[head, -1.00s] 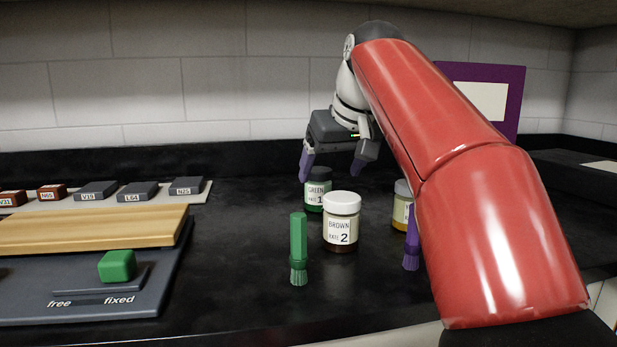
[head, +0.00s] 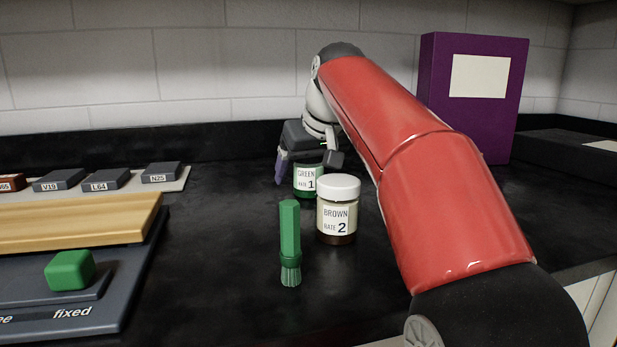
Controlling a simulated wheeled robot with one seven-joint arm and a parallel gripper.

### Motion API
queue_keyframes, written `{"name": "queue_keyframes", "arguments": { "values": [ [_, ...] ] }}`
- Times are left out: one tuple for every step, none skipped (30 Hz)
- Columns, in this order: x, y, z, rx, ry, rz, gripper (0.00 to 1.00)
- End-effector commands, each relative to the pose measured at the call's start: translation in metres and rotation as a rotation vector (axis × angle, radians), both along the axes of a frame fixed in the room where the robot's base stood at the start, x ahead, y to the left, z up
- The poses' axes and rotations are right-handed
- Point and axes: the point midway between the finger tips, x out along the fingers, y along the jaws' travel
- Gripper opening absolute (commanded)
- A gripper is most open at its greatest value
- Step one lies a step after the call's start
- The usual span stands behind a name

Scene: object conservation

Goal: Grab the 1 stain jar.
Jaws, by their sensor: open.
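The stain jar marked "GREEN RATE 1" (head: 307,181) stands upright on the black counter in the head view. Its top is hidden behind my gripper. My gripper (head: 309,172) is open and low over this jar, with one finger to the left of it and the other to its upper right. I cannot tell whether the fingers touch it. The jar marked "BROWN RATE 2" (head: 337,215), with a white lid, stands just in front and to the right of the green jar.
A green brush (head: 290,240) stands in front of the jars. At left are a wooden board (head: 75,222), a green block (head: 69,270) and several labelled dark blocks (head: 106,180). A purple panel (head: 470,125) stands at back right.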

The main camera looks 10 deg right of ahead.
Motion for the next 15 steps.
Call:
{"name": "queue_keyframes", "arguments": {
  "values": [
    [0.0009,0.0003,-0.0014,0.0,0.0,0.0,0.81],
    [0.001,0.0004,-0.0015,0.0,0.0,0.0,0.81],
    [0.001,0.0004,-0.0013,0.0,-0.001,0.0,0.81],
    [0.001,0.0004,-0.0011,0.0,-0.001,0.0,0.81],
    [0.0009,0.0004,-0.001,0.0,-0.001,0.0,0.81],
    [0.0009,0.0004,-0.001,0.0,-0.001,0.001,0.81],
    [0.0009,0.0004,-0.0009,0.0,-0.001,0.001,0.81],
    [0.0009,0.0004,-0.0009,0.0,-0.001,0.001,0.77],
    [0.0008,0.0004,-0.0008,0.0,-0.001,0.001,0.72],
    [0.0008,0.0004,-0.0008,0.0,-0.001,0.001,0.68],
    [0.0008,0.0003,-0.0008,0.0,-0.001,0.001,0.64],
    [0.0008,0.0004,-0.0008,0.0,-0.001,0.001,0.58],
    [0.0008,0.0003,-0.0008,0.0,-0.001,0.001,0.55],
    [0.0008,0.0003,-0.0008,0.0,-0.001,0.001,0.51],
    [0.0007,0.0002,-0.0007,0.0,-0.001,0.001,0.45]
  ]
}}
